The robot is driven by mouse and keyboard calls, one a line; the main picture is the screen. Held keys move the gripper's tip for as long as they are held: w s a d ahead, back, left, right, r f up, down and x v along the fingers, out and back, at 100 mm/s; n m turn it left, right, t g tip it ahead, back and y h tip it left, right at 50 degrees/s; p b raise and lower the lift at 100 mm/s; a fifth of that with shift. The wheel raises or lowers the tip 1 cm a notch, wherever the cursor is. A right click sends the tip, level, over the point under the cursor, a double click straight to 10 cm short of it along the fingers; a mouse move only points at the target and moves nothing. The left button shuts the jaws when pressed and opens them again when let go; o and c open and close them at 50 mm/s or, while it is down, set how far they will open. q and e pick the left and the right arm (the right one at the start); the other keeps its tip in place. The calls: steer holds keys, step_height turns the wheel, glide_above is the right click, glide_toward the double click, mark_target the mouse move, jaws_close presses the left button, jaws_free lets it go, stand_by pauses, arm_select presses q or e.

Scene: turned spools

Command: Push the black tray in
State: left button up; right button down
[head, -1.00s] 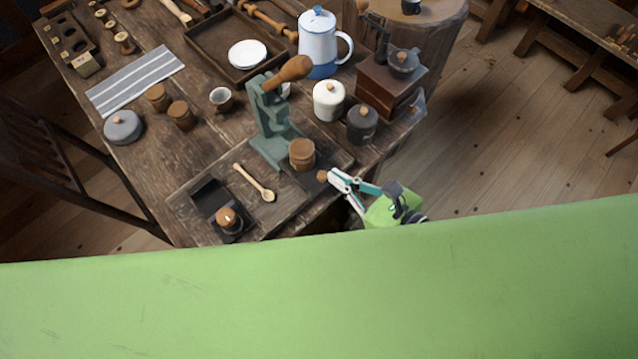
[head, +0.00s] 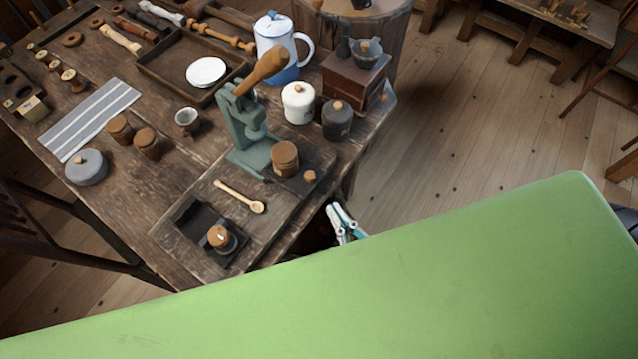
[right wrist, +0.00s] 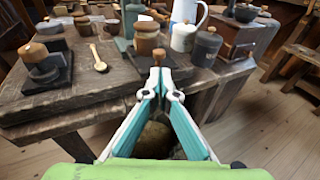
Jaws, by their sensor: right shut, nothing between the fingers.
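The black tray (head: 292,184) is a flat dark plate at the foot of the green press (head: 246,135), near the table's front right edge. It has a round wooden knob (head: 309,176) at its outer end, and a wooden jar (head: 285,157) stands by its inner part. In the right wrist view the knob (right wrist: 158,57) shows just beyond my fingertips. My right gripper (head: 334,208) is shut and empty, off the table edge and apart from the knob in the head view. Its fingers also fill the middle of the right wrist view (right wrist: 160,74). My left gripper is not in view.
Another dark tray (head: 190,222) with a wooden-topped pot (head: 220,238) lies at the front left, beside a wooden spoon (head: 240,196). A white jar (head: 298,103), a dark jar (head: 337,120) and a grinder (head: 352,84) stand behind. Bare floor lies to the right.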

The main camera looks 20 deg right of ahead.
steer(key=p, duration=0.2)
glide_toward(288, 170)
steer(key=d, duration=0.1)
steer(key=w+d, duration=0.1)
steer(key=w+d+f, duration=0.1)
steer(key=shift+d, duration=0.2)
steer(key=shift+w+a+f, duration=0.1)
steer(key=shift+w+f, duration=0.1)
steer(key=shift+w, duration=0.4)
steer(key=w+a, duration=0.2)
steer(key=w, duration=0.1)
steer(key=w+a, duration=0.3)
steer(key=shift+w, duration=0.15)
steer(key=shift+r, duration=0.1)
